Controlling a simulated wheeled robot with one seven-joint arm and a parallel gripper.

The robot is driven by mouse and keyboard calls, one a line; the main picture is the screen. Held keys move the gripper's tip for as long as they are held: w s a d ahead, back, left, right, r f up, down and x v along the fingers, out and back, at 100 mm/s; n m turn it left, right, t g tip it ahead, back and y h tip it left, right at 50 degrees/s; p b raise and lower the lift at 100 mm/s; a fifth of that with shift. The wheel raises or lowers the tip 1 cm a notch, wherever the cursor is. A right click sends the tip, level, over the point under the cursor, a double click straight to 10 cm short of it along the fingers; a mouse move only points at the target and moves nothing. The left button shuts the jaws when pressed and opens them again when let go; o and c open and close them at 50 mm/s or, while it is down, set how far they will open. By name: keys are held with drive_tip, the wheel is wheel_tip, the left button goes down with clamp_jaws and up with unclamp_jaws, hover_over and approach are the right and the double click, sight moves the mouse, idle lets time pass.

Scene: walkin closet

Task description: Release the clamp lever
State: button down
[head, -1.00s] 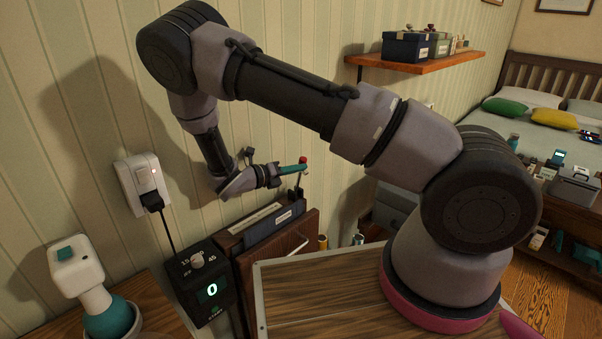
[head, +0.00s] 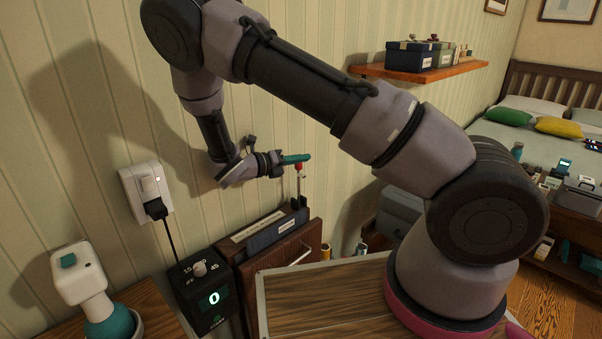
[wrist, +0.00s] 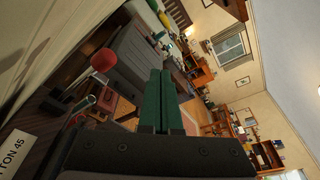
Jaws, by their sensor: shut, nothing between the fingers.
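The clamp lever is a thin upright metal rod with a red knob (head: 299,168), at the right end of the dark wooden press (head: 285,256) by the wall. My gripper (head: 297,158) has teal fingers pressed together and empty. In the head view, the fingers point right and lie level, just above or in front of the knob; I cannot tell whether they touch it. In the wrist view, the shut fingers (wrist: 160,95) fill the middle, and the red knob (wrist: 104,60) stands to their left with a gap in the picture.
A dark timer box (head: 207,292) showing 0 stands left of the press, its cord running to a wall socket (head: 147,192). A white and teal device (head: 82,280) is at the lower left. A shelf with boxes (head: 420,68) is on the wall at upper right.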

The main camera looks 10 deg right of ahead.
wheel_tip(320, 180, up, 4)
drive_tip(key=shift+f, duration=0.1)
idle(0.4)
drive_tip(key=s+d+r+m+g+y, duration=0.7)
drive_tip(key=s+d+r+m+y, duration=0.3)
drive_tip(key=m, duration=0.9)
drive_tip(key=s+r+m+t+y, duration=0.7)
drive_tip(key=s+r+m, duration=0.7)
drive_tip(key=r+m, duration=0.3)
drive_tip(key=shift+s+a+m, duration=0.3)
drive_tip(key=shift+a+m, duration=0.1)
